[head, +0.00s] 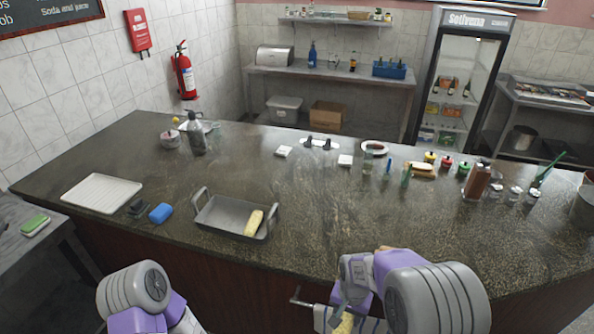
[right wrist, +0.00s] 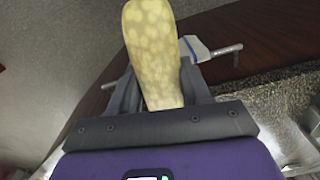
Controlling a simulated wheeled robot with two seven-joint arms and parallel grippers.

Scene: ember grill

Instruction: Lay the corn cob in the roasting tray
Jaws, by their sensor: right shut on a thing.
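A pale yellow corn cob (right wrist: 152,50) stands out from between the fingers of my right gripper (right wrist: 158,88), which is shut on it. In the head view the right gripper (head: 347,300) is low, in front of the counter's near edge, with only a bit of the cob (head: 344,324) showing. The grey metal roasting tray (head: 215,222) with two end handles sits near the counter's front edge, left of and beyond this gripper. Another pale yellow cob-shaped piece (head: 253,222) lies in the tray's right part. My left arm shows at lower left, its gripper out of view.
A blue sponge-like block (head: 160,213), a small dark item (head: 139,206) and a white ribbed tray (head: 102,194) lie left of the roasting tray. A metal handle (head: 300,298) juts out below the counter edge. The counter (head: 320,220) is clear right of the roasting tray.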

